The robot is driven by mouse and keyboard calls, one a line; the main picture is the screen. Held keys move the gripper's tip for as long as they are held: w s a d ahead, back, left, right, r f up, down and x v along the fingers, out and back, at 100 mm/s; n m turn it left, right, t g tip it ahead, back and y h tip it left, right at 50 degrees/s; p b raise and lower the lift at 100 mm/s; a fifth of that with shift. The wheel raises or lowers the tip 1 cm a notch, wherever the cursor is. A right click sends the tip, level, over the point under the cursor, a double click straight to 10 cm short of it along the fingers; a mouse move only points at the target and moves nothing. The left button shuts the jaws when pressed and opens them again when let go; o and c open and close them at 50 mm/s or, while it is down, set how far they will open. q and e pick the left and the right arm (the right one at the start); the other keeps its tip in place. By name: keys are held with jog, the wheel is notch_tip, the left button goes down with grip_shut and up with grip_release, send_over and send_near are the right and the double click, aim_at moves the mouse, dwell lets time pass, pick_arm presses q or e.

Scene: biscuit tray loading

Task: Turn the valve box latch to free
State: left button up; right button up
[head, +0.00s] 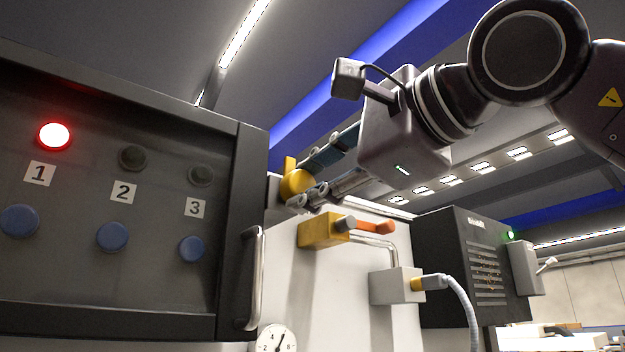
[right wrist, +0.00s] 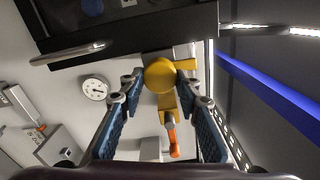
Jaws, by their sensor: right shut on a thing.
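The valve box latch appears as a yellow round knob (head: 296,183) with a short tab, on the pale wall unit just right of the dark panel. In the head view the tab points up. In the right wrist view the yellow knob (right wrist: 159,75) sits between the fingertips, its tab pointing right. My right gripper (head: 304,184) reaches in from the right, one finger above and one below, shut on the knob. The right gripper's blue-padded fingers (right wrist: 162,84) flank it in the wrist view. My left gripper is not in view.
A yellow block (head: 323,229) with an orange lever (head: 372,227) sits just below the gripper. A dark panel (head: 122,243) with numbered lamps and blue buttons stands left, lamp 1 lit red, with a metal handle (head: 254,278). A dial (head: 275,339) and a black box (head: 474,262) are nearby.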

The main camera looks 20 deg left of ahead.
jog(key=o, duration=1.1)
jog(key=shift+w+a, duration=0.1)
jog(key=v, duration=1.2)
